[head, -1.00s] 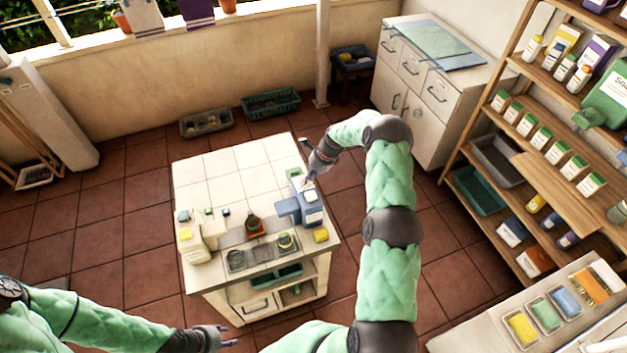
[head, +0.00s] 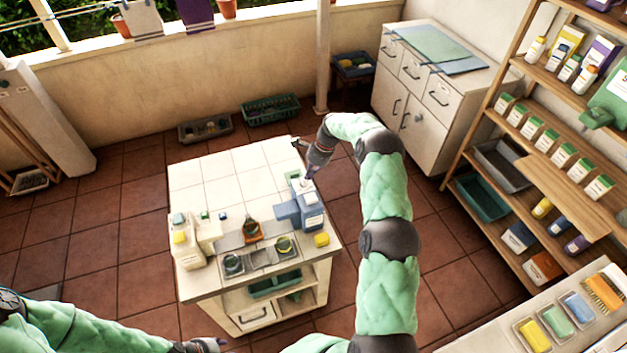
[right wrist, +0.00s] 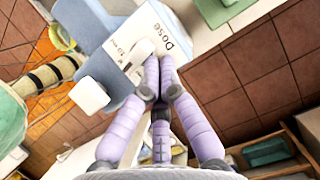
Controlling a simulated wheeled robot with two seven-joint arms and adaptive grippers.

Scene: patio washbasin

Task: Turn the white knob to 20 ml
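The blue dispenser (head: 311,214) stands at the right side of the tiled island in the head view. In the right wrist view its white label (right wrist: 125,45) reads "Dose", with smaller marks that I cannot read. The white knob (right wrist: 143,48) is on this label, partly covered by my fingers. My right gripper (right wrist: 160,62) has its purple fingertips close together at the knob's right side. I cannot tell whether they touch it. In the head view the right gripper (head: 313,171) is small, above the dispenser. My left gripper (head: 208,345) is at the bottom edge, partly cut off.
The island (head: 215,180) also holds a cream machine (head: 187,252), small cups, an amber jar (head: 252,231) and a yellow block (head: 321,240). Its back tiles are mostly clear. Shelves (head: 545,165) stand at the right, with a counter of sponges (head: 535,333) in front.

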